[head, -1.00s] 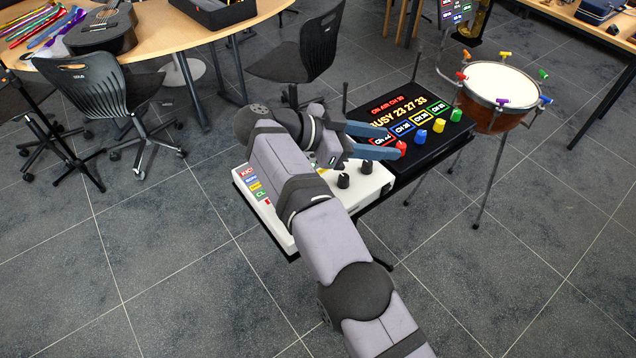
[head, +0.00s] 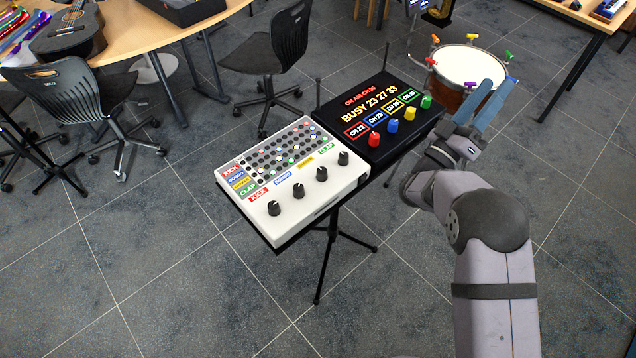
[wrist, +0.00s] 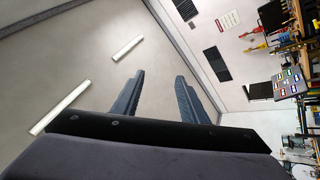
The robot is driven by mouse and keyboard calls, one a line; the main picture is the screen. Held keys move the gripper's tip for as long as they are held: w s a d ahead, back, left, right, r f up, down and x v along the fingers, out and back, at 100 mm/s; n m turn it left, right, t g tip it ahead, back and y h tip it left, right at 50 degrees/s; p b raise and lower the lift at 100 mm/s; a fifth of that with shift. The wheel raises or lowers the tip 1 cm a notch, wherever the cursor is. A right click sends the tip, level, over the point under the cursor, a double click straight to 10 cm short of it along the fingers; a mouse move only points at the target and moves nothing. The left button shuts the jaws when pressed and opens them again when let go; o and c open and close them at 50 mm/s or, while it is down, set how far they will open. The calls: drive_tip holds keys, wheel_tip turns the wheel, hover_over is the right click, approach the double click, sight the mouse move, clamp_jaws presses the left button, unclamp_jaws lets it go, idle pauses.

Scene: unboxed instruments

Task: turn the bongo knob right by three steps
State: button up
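The white drum machine (head: 290,225) stands on a black stand in the middle of the head view, with a row of black knobs along its front. The bongo knob (head: 299,190) is the second from the left, by the blue bongo label (head: 283,178). Its pointer direction is too small to read. My gripper (head: 498,84) is off to the right, well away from the knob, raised in front of the drum. Its two blue-grey fingers are apart with nothing between them. In the wrist view my gripper (wrist: 159,75) is also open, facing ceiling lights and walls; no knob shows there.
The kick knob (head: 274,208) and two more black knobs flank the bongo knob closely. A black box (head: 390,127) with coloured knobs adjoins the machine at the right. A drum (head: 452,95) stands beyond. The floor in front is clear.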

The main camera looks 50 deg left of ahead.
drive_tip(key=s+a+f+n+g+y, duration=0.45)
drive_tip(key=a+n+y, duration=0.2)
drive_tip(key=y, duration=0.45)
drive_tip(key=n+g+y, duration=0.6)
drive_tip(key=n+g, duration=0.1)
drive_tip(key=g, duration=1.6)
approach(303, 190)
drive_tip(key=a, duration=0.3)
drive_tip(key=shift+s+a+r+m, duration=0.2)
drive_tip(key=shift+s+a+m, duration=0.05)
drive_tip(key=shift+s+a, duration=0.15)
drive_tip(key=m, duration=0.3)
drive_tip(key=shift+f, duration=0.15)
drive_tip(key=shift+a, duration=0.1)
drive_tip(key=a, duration=0.1)
drive_tip(key=a+p, duration=0.1)
drive_tip(key=a, duration=0.3)
drive_tip(key=shift+s+a+p, duration=0.1)
drive_tip(key=shift+s+p, duration=0.3)
drive_tip(key=shift+a, duration=0.95)
drive_tip(key=shift+c, duration=0.3)
